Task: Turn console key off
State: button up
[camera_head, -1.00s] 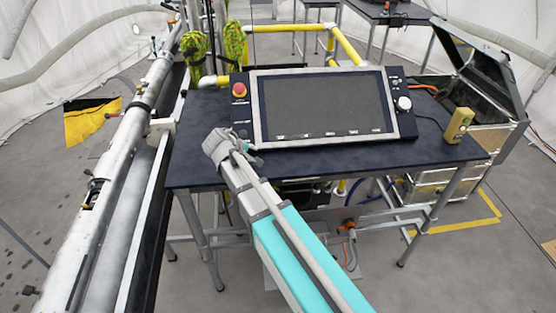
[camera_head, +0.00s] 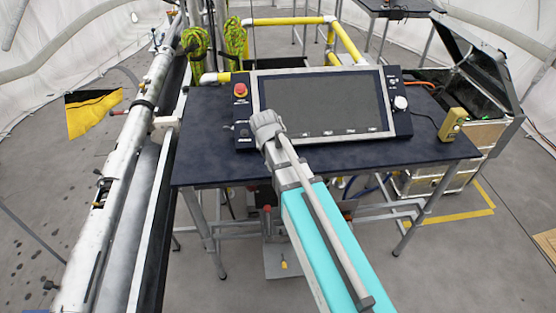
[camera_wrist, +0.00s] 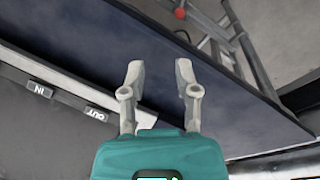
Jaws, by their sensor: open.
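The console (camera_head: 320,103) is a tilted screen panel on the dark table. Its left side strip carries a red round button (camera_head: 240,90) and a small dark switch-like part (camera_head: 243,131) low down; I cannot tell whether this is the key. A white knob (camera_head: 400,103) is on the right strip. My gripper (camera_wrist: 160,75) is open and empty, its two fingers apart over the dark table top in the wrist view. In the head view the arm's grey end covers the console's lower left edge, and the fingertips are hidden. The wrist view shows the console edge with IN and OUT labels, but no key.
The table (camera_head: 350,153) has bare room in front of the console. A yellow handheld box (camera_head: 452,124) stands at its right end. A long metal tube (camera_head: 120,170) runs along the left. An open case (camera_head: 455,150) stands at the right.

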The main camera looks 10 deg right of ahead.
jog(key=shift+s+d+r+g+y+p, duration=0.2)
jog(key=shift+s+r+y+p, duration=0.1)
jog(key=shift+s, duration=0.15)
jog(key=shift+s+d+r+g+y+p, duration=0.2)
jog(key=shift+s+r, duration=0.1)
jog(key=shift+s, duration=0.1)
jog(key=shift+s+m, duration=0.1)
jog(key=shift+m, duration=0.2)
jog(key=s+d+m, duration=0.5)
jog(key=s+d, duration=0.1)
jog(key=s, duration=0.4)
jog(key=shift+d+y, duration=0.15)
jog(key=shift+y, duration=0.15)
